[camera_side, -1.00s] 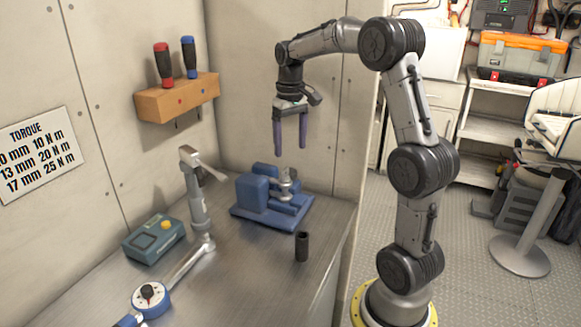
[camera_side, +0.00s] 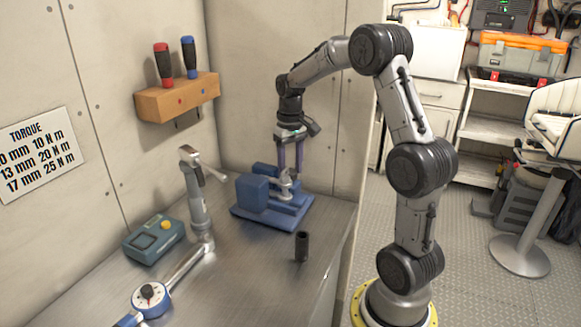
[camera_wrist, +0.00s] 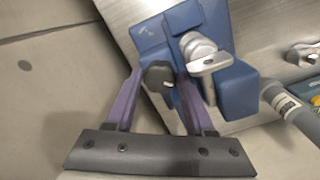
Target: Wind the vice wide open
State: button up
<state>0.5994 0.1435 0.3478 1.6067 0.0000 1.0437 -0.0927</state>
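The blue vice (camera_side: 258,195) stands on its flat base at the back of the bench. A silver round fitting (camera_side: 286,186) with a flat tab sits at its jaws, and it also shows in the wrist view (camera_wrist: 203,54). My gripper (camera_side: 291,170) points down at the vice, behind the fitting in the side view. In the wrist view, its two purple fingers (camera_wrist: 159,76) stand apart on either side of a dark knob (camera_wrist: 158,76) at the vice's edge. Whether the fingers touch the knob is hard to tell. The fingertips are partly hidden in the side view.
A black socket (camera_side: 301,247) stands near the bench's right edge. A torque wrench (camera_side: 178,270), a teal box (camera_side: 154,239) and a grey upright post (camera_side: 197,195) with a lever are to the left. A wooden rack (camera_side: 178,98) holds two screwdrivers on the wall.

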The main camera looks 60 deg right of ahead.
aim_at(291, 171)
grip_shut()
jog(key=shift+n, duration=0.8)
jog(key=o, duration=0.5)
grip_release()
jog(key=shift+o, duration=0.2)
jog(key=shift+r, duration=0.1)
notch_tip(291, 171, up, 14)
